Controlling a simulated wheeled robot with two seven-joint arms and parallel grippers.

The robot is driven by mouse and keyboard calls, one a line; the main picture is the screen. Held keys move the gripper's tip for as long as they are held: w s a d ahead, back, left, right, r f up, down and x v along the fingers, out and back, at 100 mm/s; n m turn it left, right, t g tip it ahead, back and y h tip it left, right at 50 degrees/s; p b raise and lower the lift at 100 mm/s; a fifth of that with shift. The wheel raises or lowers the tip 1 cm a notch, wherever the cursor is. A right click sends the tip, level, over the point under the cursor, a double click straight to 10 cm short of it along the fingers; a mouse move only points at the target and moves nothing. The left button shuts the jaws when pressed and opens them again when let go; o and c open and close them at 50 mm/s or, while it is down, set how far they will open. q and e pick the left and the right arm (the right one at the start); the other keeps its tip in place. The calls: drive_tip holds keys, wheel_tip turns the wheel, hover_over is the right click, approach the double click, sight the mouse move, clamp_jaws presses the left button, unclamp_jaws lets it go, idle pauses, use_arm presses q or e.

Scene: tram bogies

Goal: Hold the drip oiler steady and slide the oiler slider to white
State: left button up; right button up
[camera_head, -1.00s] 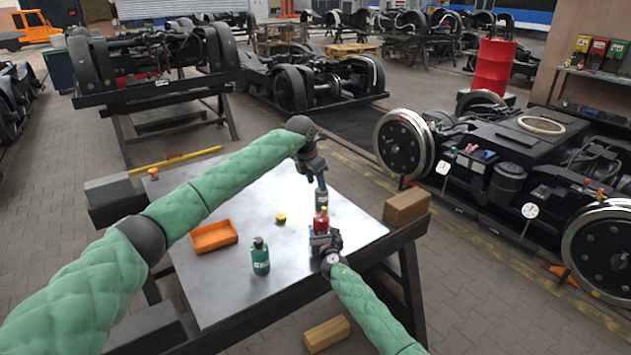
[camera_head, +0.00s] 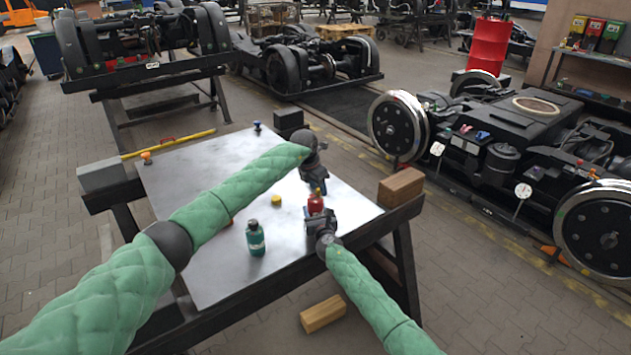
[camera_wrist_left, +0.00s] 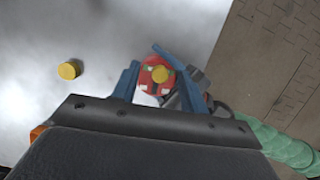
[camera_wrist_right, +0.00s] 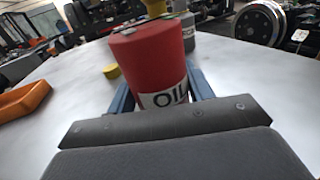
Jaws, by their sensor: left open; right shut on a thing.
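The drip oiler (camera_head: 315,203) is a red cylinder with a yellow top, standing upright near the right part of the metal table. Its "OIL" label shows in the right wrist view (camera_wrist_right: 160,75). My right gripper (camera_head: 320,224) is shut on its lower body. My left gripper (camera_head: 318,189) is open just above it. In the left wrist view the oiler's top (camera_wrist_left: 149,78) lies between the open blue fingers, with the yellow knob, small green marks and a pale patch. I cannot tell the slider or its setting there.
A green bottle (camera_head: 255,239) and a yellow cap (camera_head: 276,201) stand on the table (camera_head: 210,270). An orange tray (camera_wrist_right: 25,100) is mostly behind my left arm in the head view. A wooden block (camera_head: 401,187) sits at the right edge.

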use_arm(q)
drive_tip(key=shift+f, duration=0.1)
clamp_jaws()
